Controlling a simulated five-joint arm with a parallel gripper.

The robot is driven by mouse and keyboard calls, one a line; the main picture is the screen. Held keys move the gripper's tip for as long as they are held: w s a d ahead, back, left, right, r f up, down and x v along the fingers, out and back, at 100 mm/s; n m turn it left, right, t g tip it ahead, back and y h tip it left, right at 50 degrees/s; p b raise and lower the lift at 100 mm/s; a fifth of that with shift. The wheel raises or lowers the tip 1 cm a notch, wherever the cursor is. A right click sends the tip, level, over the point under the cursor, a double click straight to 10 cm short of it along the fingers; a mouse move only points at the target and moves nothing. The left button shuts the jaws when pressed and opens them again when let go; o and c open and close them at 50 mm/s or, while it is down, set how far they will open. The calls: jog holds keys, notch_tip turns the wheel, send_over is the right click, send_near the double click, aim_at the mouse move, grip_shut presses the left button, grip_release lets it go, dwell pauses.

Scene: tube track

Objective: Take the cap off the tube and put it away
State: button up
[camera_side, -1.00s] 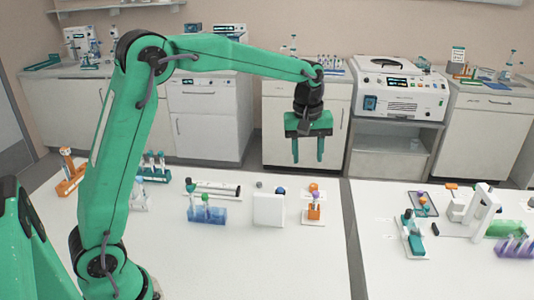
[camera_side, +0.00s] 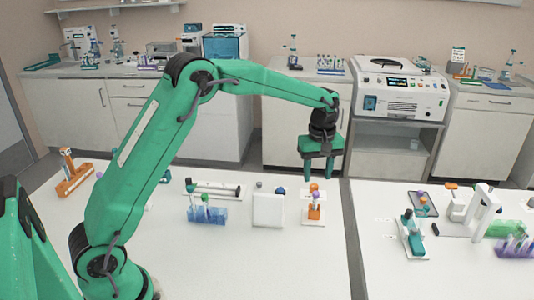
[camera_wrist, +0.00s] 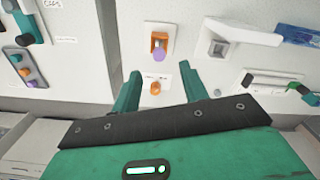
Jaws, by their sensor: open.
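A small orange holder (camera_side: 314,212) stands on a white base on the bench, with a purple cap (camera_wrist: 159,54) at its top; the tube under the cap is hard to make out. An orange cap-like piece (camera_side: 313,187) shows just behind the purple one, and in the wrist view the orange piece (camera_wrist: 155,88) sits over a separate small white plate. My gripper (camera_side: 319,174) is open and empty, above and behind the holder. In the wrist view its fingers (camera_wrist: 160,72) point toward the holder, one on each side of the orange piece, touching nothing that I can see.
A white block (camera_side: 268,210) stands left of the holder, with a blue rack (camera_side: 207,215) of capped tubes further left. An orange rack (camera_side: 74,180) is at the far left.

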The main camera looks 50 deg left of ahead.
aim_at(316, 193)
jog(key=shift+f, duration=0.25)
jog(key=shift+d+f, duration=0.1)
jog(key=shift+f, duration=2.4)
jog(key=shift+c, duration=0.2)
grip_shut()
